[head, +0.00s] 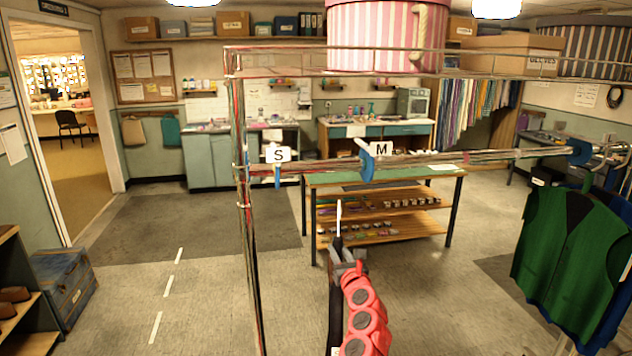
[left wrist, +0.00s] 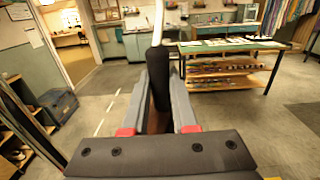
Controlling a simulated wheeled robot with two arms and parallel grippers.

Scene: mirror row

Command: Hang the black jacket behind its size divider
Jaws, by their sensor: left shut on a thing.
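The rail (head: 470,158) runs across the head view. It carries a blue divider with a white S tag (head: 278,155), a blue divider with a white M tag (head: 381,149), and another blue divider (head: 578,151) at the far right. My left gripper (head: 345,258) is below the rail, between the S and M dividers in the picture. It is shut on the black jacket (head: 335,310), seen nearly edge-on. A white hanger hook (head: 339,217) points up, apart from the rail. In the left wrist view the black jacket (left wrist: 160,88) is between the fingers. My right gripper is out of view.
A rack upright (head: 240,160) stands left of the S divider. A pink striped hatbox (head: 375,35) is on the shelf above. A green-topped table (head: 390,178) stands behind. The rail is bare between M and the right divider.

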